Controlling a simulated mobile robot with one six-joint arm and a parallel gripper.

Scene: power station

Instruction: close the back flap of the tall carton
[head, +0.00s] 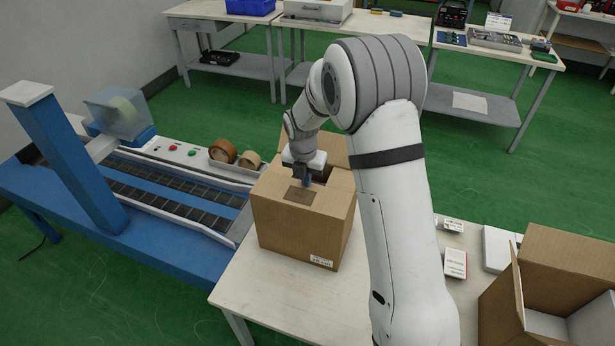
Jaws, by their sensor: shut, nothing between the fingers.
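The tall carton (295,233) is a brown cardboard box standing on the pale table, left of my arm. Its top is partly covered by flat cardboard with a darker brown patch (300,195). The back flap (334,147) shows behind my gripper and stands raised at the carton's rear edge. A dark gap shows near the right rear of the top. My gripper (307,182) is shut and empty, pointing down over the carton's top in front of the back flap. I cannot tell whether its fingertips touch the cardboard. My arm hides part of the carton's right side.
A blue conveyor machine (150,250) with a tape head (118,110) stands at left, close to the carton. Tape rolls (223,151) lie behind it. An open carton (560,280) stands at right, near small white boxes (456,263). The table front is clear.

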